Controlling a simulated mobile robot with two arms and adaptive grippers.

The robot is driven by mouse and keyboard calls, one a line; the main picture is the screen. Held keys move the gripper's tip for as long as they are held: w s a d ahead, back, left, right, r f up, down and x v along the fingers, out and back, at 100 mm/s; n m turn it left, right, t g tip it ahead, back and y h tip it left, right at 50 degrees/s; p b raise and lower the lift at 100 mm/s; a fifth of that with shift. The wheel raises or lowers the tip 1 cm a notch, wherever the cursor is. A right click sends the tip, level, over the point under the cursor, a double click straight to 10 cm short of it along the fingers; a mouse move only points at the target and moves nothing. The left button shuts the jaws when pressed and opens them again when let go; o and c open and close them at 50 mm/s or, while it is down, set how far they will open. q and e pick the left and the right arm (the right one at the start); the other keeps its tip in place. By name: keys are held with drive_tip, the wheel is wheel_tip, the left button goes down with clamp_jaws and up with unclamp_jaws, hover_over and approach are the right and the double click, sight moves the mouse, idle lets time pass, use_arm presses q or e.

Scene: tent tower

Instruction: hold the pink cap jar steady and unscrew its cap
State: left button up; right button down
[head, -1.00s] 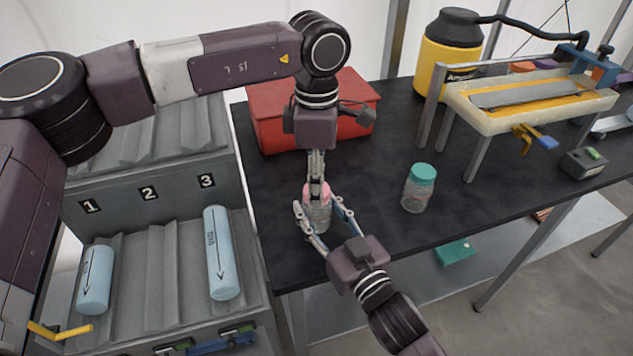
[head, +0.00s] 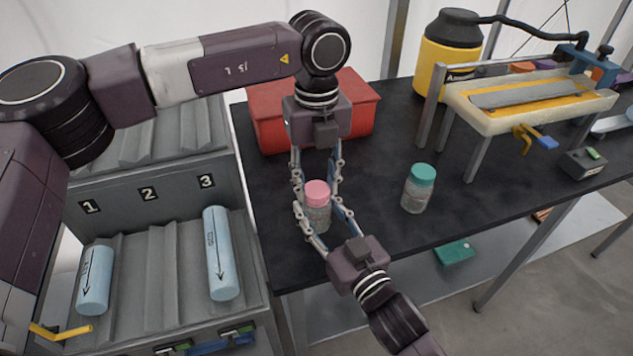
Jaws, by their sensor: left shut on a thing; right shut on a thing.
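The pink cap jar (head: 318,217) stands upright on the black table near its left end, clear glass below and the pink cap (head: 317,189) on top. My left gripper (head: 317,188) comes down from above with a finger on each side of the cap, shut on it. My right gripper (head: 319,222) reaches in from the front right, its fingers shut around the jar's body. The cap sits on the jar's mouth; I cannot tell how loose it is. The fingers partly hide the jar's sides.
A teal-capped jar (head: 419,188) stands apart to the right on the black table (head: 380,150). A red bin (head: 362,108) is behind my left gripper. A grey rack (head: 160,262) with blue cylinders is at left. A yellow container (head: 447,62) and a framed stand (head: 530,100) are at the back right.

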sight(316, 189)
use_arm(q)
drive_tip(key=n, duration=0.9)
drive_tip(key=shift+w+r, duration=0.1)
drive_tip(key=shift+r, duration=0.1)
drive_tip(key=shift+r, duration=0.95)
drive_tip(key=shift+r, duration=2)
use_arm(e)
drive_tip(key=c, duration=1.1)
unclamp_jaws()
